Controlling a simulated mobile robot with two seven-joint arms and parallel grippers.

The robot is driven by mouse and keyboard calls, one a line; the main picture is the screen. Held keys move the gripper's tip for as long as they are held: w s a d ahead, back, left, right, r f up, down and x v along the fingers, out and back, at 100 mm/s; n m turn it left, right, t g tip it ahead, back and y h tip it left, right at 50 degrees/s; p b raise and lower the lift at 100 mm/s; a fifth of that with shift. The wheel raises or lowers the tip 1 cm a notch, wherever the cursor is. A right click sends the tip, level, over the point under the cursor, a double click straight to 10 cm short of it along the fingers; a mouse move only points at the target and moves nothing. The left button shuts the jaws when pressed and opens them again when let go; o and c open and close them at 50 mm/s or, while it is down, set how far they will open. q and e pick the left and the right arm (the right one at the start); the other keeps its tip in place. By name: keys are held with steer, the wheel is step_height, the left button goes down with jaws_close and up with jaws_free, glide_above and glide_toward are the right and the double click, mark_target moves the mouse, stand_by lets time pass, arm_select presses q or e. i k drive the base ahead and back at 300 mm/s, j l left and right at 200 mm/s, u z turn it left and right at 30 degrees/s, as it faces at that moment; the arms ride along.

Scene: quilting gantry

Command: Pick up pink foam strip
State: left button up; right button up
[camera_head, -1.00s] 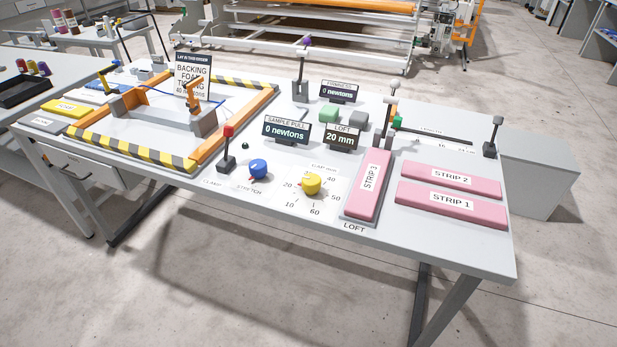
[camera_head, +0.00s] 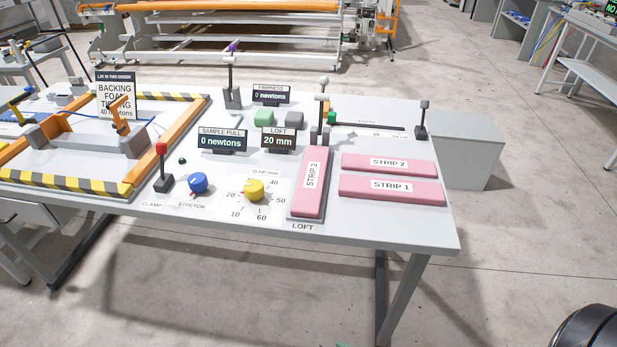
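Three pink foam strips lie at the right end of the grey table. Neither of my grippers is in view.
Left of the strips are a yellow GAP dial (camera_head: 254,191), a blue STRETCH knob (camera_head: 198,183) and a red-topped clamp lever (camera_head: 163,170). The LOFT display (camera_head: 279,139) reads 20 mm. A dark rounded shape enters bottom right.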

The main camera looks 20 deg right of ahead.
mark_target(307, 199)
steer(key=i+j+z, duration=0.25)
steer(key=i+j, duration=0.5)
steer(key=i, duration=0.1)
